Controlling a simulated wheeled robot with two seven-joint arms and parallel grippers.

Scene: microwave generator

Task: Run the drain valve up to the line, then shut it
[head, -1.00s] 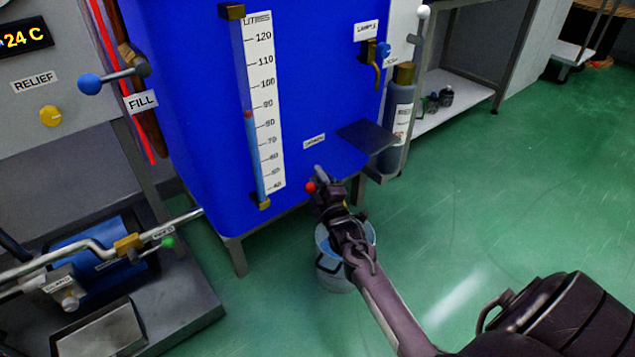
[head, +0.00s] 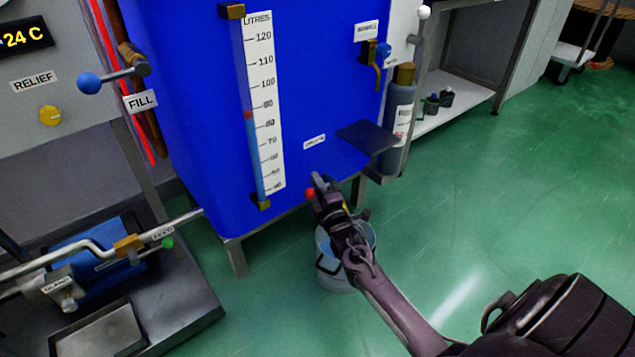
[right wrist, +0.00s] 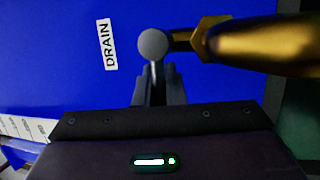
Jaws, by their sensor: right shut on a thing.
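The blue tank (head: 330,90) carries a sight tube (head: 253,150) with a scale in litres (head: 265,110). Pale blue liquid fills the tube up to about a red mark (head: 248,114), between 80 and 90. The DRAIN label (right wrist: 106,44) is low on the tank front. My right gripper (head: 318,190) is at the tank's lower front edge, beside a red knob (head: 310,193). In the right wrist view its fingers (right wrist: 158,85) are shut on the drain valve's grey handle (right wrist: 153,44), beside the brass body (right wrist: 265,45). My left gripper is out of view.
A bucket (head: 328,266) stands on the floor below my right gripper, partly hidden by it. A FILL lever (head: 90,83) and a pump bench (head: 190,300) are at left. A dark shelf plate (head: 368,137) juts from the tank. The green floor at right is clear.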

